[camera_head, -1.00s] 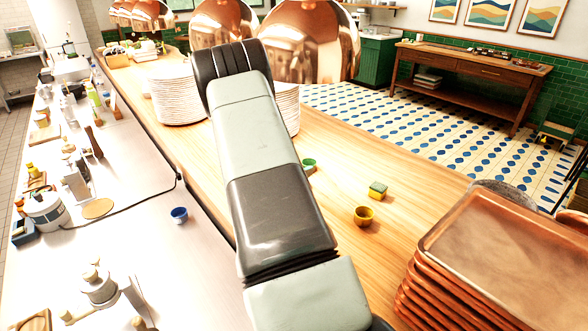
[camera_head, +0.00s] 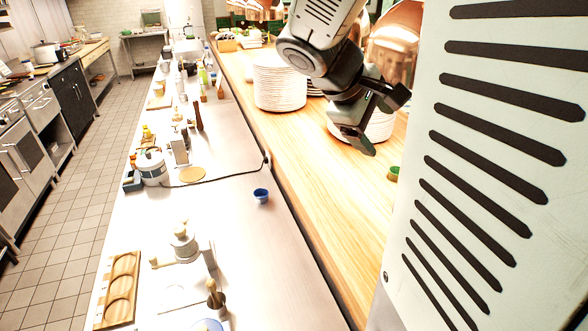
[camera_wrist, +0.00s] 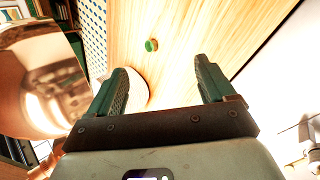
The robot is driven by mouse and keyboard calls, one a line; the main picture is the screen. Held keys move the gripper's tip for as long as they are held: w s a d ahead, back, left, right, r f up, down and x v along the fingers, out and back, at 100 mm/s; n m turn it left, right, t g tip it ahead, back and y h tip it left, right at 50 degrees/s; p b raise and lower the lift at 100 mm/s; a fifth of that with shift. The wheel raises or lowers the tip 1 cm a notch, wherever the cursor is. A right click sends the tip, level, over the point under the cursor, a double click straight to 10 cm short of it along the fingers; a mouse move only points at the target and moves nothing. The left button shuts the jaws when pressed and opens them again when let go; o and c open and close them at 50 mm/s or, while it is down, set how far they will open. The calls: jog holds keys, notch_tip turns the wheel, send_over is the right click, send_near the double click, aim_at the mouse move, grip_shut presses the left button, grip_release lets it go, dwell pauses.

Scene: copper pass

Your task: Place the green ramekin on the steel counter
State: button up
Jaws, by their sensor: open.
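My gripper (camera_head: 380,122) is open and empty above the wooden pass, by the rear plate stack. In the wrist view the ramekin appears beyond and between the two fingers (camera_wrist: 160,72), apart from them. The steel counter (camera_head: 240,240) runs along the left of the pass, with clear bare surface near its middle.
A blue ramekin (camera_head: 261,196) stands on the steel counter near its right edge. White plate stacks (camera_head: 280,85) stand on the wooden pass (camera_head: 310,165), one right behind my gripper. A copper lamp (camera_wrist: 35,80) hangs close to the gripper. A black cable (camera_head: 232,175) crosses the counter.

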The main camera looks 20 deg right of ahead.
jog(key=shift+o, duration=0.2)
jog(key=s+a+r+m+t+y, duration=0.1)
jog(key=s+a+m+t+y, duration=0.1)
jog(key=s+a+y, duration=0.2)
jog(key=s+a+r+m+t+y, duration=0.1)
jog(key=s+a+r+m+y, duration=0.1)
jog(key=s+a, duration=0.8)
jog(key=a+m+y, duration=0.1)
jog(key=a+y, duration=0.1)
jog(key=a, duration=0.3)
jog(key=shift+s+a+r+t, duration=0.25)
jog(key=shift+a+t, duration=0.05)
jog(key=shift+t, duration=0.1)
jog(key=shift+w, duration=0.1)
